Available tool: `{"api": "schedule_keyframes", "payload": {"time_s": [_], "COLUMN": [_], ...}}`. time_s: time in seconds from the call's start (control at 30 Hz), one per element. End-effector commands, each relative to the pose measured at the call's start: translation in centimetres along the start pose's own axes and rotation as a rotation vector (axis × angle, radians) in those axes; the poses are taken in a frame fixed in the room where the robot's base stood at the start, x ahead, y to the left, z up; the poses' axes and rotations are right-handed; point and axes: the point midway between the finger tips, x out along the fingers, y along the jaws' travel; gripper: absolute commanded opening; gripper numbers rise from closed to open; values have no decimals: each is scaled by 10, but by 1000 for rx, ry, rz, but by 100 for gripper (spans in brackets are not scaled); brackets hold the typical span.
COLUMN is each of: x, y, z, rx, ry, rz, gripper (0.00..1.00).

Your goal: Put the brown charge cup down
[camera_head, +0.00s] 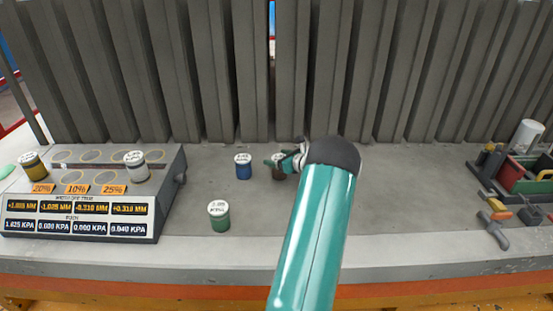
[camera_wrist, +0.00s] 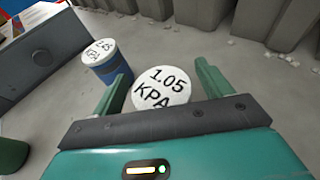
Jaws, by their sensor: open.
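The brown charge cup (camera_head: 278,174) stands upright on the grey bench, partly hidden by my gripper (camera_head: 280,164). In the wrist view its white lid, marked 1.05 KPA (camera_wrist: 162,90), lies between the two green fingers of my gripper (camera_wrist: 164,80). The fingers are spread, one on each side of the cup. The lid hides the cup's body there, and I cannot tell whether a finger touches it.
A blue cup (camera_head: 243,170) stands close to the left, and a green cup (camera_head: 219,220) nearer the front. Ribbed panels (camera_head: 210,80) stand behind. The bench right of my arm is clear up to a tool tray (camera_head: 487,180).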

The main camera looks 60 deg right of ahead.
Motion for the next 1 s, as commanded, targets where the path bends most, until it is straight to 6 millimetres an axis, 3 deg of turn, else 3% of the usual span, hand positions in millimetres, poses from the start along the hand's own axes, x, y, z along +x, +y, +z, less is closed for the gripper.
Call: {"api": "schedule_keyframes", "payload": {"time_s": [0.3,0.5,0.9,1.0], "x": [-69,-100,-108,-99], "y": [-1,0,1,18], "z": [0,0,1,12], "rx": [0,-1,-3,-45], "ry": [1,1,1,14], "rz": [-3,-1,2,38], "gripper": [78,78,78,78]}}
